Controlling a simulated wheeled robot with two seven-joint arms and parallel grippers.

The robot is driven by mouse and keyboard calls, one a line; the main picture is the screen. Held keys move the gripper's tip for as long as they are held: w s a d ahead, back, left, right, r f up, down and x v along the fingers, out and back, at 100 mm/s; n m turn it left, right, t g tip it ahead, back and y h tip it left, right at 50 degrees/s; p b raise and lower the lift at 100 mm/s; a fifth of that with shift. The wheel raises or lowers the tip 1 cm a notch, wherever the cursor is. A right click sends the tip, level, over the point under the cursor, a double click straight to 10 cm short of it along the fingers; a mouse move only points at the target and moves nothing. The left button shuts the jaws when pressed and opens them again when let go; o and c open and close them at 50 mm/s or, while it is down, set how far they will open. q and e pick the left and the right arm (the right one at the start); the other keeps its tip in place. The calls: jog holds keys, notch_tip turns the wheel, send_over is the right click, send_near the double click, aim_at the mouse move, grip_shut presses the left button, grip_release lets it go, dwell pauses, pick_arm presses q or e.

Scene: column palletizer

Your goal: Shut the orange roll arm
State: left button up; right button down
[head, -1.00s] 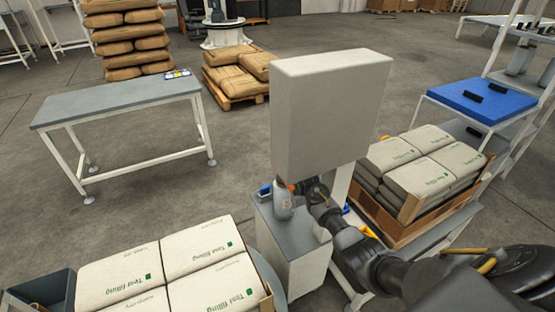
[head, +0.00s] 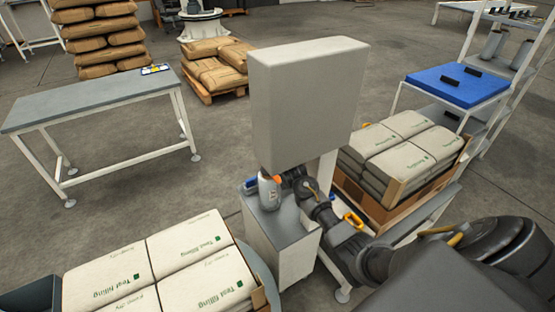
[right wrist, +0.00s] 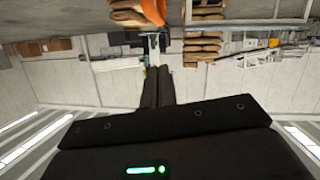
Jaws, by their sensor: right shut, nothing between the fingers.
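In the head view my right arm reaches to the pale upright machine box (head: 305,95), and the dark wrist end is beside its lower edge; the fingers are hard to make out there. A small orange part (head: 277,178) shows under the box, next to a grey bottle-shaped piece (head: 268,195); I cannot tell for sure whether it is the roll arm. In the right wrist view the fingers of my right gripper (right wrist: 158,74) are together and empty. A larger orange piece (right wrist: 153,11) lies at the top edge, beyond the fingertips. My left gripper is not in view.
The machine stands on a grey cabinet (head: 290,245). White sacks (head: 185,242) stand at lower left, more sacks in a carton (head: 410,145) at right. A grey table (head: 90,100), a blue-topped stand (head: 455,84) and brown sacks (head: 215,70) stand farther off. Open floor lies between.

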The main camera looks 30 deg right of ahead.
jog(key=v, duration=0.7)
jog(key=shift+s+b, duration=0.4)
jog(key=shift+b, duration=0.05)
jog(key=shift+r, duration=0.15)
jog(key=s+a+f+n+g+y, duration=0.1)
jog(key=s+a+f+g, duration=0.1)
jog(key=s+a+f, duration=0.35)
jog(key=s+a+f+g, duration=0.2)
jog(key=s+f, duration=0.1)
jog(key=s, duration=0.6)
jog(key=s+a+f+n+g+y, duration=0.1)
jog(key=s+a+g, duration=0.3)
jog(key=s, duration=0.9)
jog(key=s+a+f+g+y, duration=0.1)
jog(key=s+a+g, duration=0.25)
jog(key=s, duration=0.95)
notch_tip(320, 180, down, 28)
jog(key=s+b, duration=0.1)
jog(key=s, duration=0.1)
jog(key=s+d+f+g+b, duration=0.1)
jog(key=s+d+f+g, duration=0.1)
jog(key=s+f, duration=1.3)
jog(key=shift+s+f, duration=0.3)
jog(key=shift+s, duration=0.15)
